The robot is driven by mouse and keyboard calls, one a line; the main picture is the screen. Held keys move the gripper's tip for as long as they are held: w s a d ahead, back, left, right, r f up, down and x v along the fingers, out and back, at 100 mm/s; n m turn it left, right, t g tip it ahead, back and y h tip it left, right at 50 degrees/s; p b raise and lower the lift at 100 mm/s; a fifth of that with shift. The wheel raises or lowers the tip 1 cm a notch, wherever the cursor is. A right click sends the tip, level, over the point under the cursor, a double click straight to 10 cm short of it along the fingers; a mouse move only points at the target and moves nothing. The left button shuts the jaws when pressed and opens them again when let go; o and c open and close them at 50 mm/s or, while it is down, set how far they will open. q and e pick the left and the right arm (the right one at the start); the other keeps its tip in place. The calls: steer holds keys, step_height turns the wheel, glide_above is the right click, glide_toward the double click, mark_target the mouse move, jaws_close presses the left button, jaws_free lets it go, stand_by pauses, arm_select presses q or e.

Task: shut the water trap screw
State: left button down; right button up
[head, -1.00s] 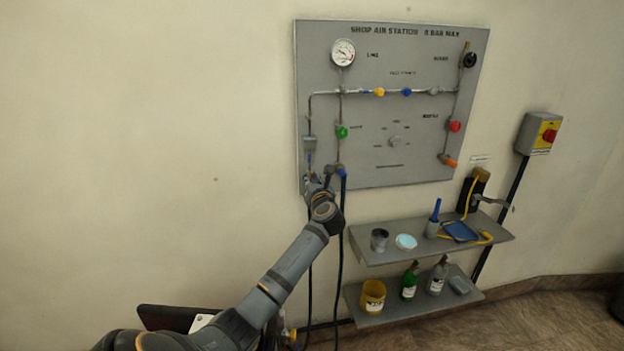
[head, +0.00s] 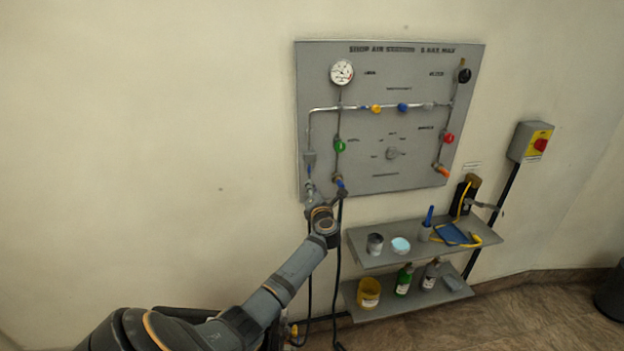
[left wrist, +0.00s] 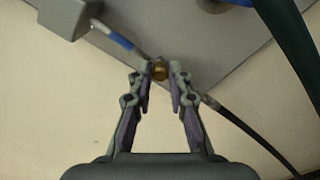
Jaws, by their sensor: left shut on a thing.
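The water trap (head: 310,157) is a small grey block at the lower left of the panel, with a thin blue-banded pipe below it. In the left wrist view the grey block (left wrist: 65,18) is at upper left. Its pipe runs down to a small brass screw (left wrist: 160,70). My left gripper (left wrist: 160,78) is shut on this screw, with one fingertip on each side. In the head view my left gripper (head: 312,190) is at the panel's lower left edge, and the screw is too small to make out there. My right gripper is not in view.
The grey panel (head: 360,180) carries a gauge (head: 341,72) and several coloured valves. A dark hose (head: 338,245) hangs close to the right of my left gripper. Two shelves (head: 370,258) with cups and bottles are at lower right. The wall to the left is clear.

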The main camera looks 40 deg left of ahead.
arm_select(q)
steer(key=shift+f+m+p, duration=0.15)
steer(key=shift+m+p, duration=6.35)
steer(key=shift+m, duration=1.8)
steer(key=c, duration=1.3)
jaws_free()
steer(key=shift+o, duration=0.2)
